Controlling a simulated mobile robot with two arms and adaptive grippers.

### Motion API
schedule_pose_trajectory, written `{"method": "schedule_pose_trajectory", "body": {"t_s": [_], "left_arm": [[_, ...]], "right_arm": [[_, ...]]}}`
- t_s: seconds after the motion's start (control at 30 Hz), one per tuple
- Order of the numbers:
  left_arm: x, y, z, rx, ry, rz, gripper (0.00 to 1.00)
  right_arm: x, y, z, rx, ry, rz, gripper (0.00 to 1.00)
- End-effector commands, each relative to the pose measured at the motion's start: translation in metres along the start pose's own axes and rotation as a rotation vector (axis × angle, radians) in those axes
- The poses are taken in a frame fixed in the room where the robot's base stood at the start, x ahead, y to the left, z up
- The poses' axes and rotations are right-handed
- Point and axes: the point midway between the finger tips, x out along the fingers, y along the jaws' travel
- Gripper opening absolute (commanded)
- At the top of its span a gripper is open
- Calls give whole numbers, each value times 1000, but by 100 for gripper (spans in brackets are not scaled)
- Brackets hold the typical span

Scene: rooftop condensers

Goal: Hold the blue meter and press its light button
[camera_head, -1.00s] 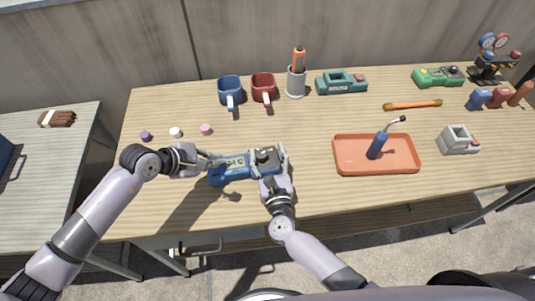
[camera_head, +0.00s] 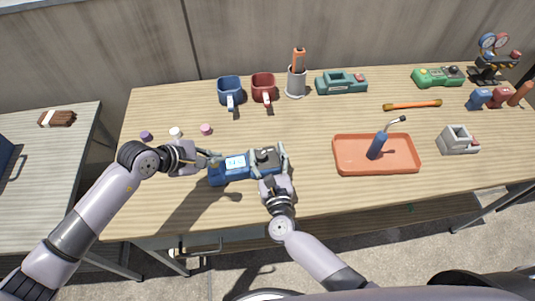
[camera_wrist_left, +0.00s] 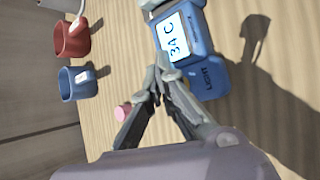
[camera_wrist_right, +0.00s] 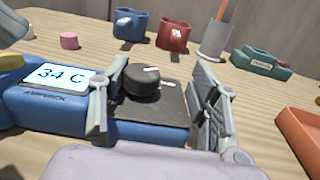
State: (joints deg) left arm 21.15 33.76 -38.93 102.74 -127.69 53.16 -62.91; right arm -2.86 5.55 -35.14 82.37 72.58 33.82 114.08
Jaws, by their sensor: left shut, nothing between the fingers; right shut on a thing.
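The blue meter (camera_head: 232,178) lies on the table with its black dial (camera_wrist_right: 142,80) up. Its screen is lit and reads 34 C in the right wrist view (camera_wrist_right: 60,75). My right gripper (camera_wrist_right: 155,100) is shut around the meter's dial end, one finger on each side. My left gripper (camera_head: 214,158) is shut and empty at the screen end. In the left wrist view its fingertips (camera_wrist_left: 160,82) are beside the screen, near the LIGHT label (camera_wrist_left: 209,78). The light button is not clearly seen; a yellow patch (camera_wrist_right: 11,61) shows under the left gripper. I cannot tell whether the fingertips touch it.
A blue mug (camera_head: 229,91), a red mug (camera_head: 263,87) and a grey holder (camera_head: 296,84) stand behind. An orange tray (camera_head: 345,168) lies to the right. Small pink (camera_head: 206,129), white and purple pieces lie behind the left gripper. The table in front of the tray is clear.

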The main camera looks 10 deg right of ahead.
Motion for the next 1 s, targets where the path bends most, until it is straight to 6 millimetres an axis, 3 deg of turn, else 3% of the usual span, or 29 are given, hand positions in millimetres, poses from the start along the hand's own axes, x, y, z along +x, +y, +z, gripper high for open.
{"method": "schedule_pose_trajectory", "body": {"t_s": [0.53, 0.87, 0.9, 1.0], "left_arm": [[-37, 28, 26, 1, 0, 3, 0], [-41, 30, 30, 1, 0, 2, 0], [-41, 30, 30, 1, 0, 2, 0], [-41, 30, 30, 1, 0, 2, 0]], "right_arm": [[0, 0, 0, 2, 1, 0, 11], [0, 0, 0, 2, 1, 0, 11], [0, 0, 0, 2, 1, 0, 57], [0, 0, 0, 2, 1, 0, 64]]}}
